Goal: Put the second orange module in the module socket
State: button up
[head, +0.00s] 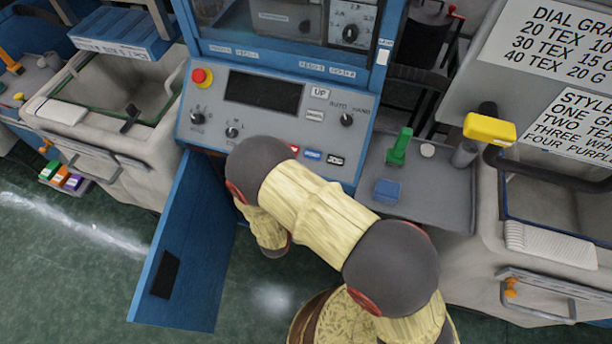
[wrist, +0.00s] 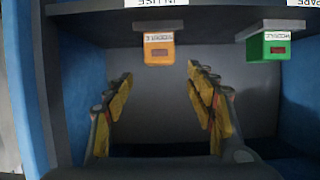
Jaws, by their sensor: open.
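In the wrist view, an orange module (wrist: 159,52) with a white label hangs under the dark upper ledge inside a blue cabinet. My gripper (wrist: 160,80) is open and empty, with yellow-padded fingers. The fingertips point toward the orange module, which shows above and between them; I see no contact. A second orange module (head: 58,178) sits among coloured modules in a tray on the floor at the far left of the head view. In the head view my gripper is hidden behind my arm and the cabinet. I cannot make out an empty module socket.
A green module (wrist: 269,48) hangs right of the orange one. Blue cabinet walls (wrist: 85,95) stand close on both sides. The blue cabinet door (head: 190,245) hangs open at the left of my arm. The control panel (head: 265,120) is above.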

jog(key=shift+v, duration=1.15)
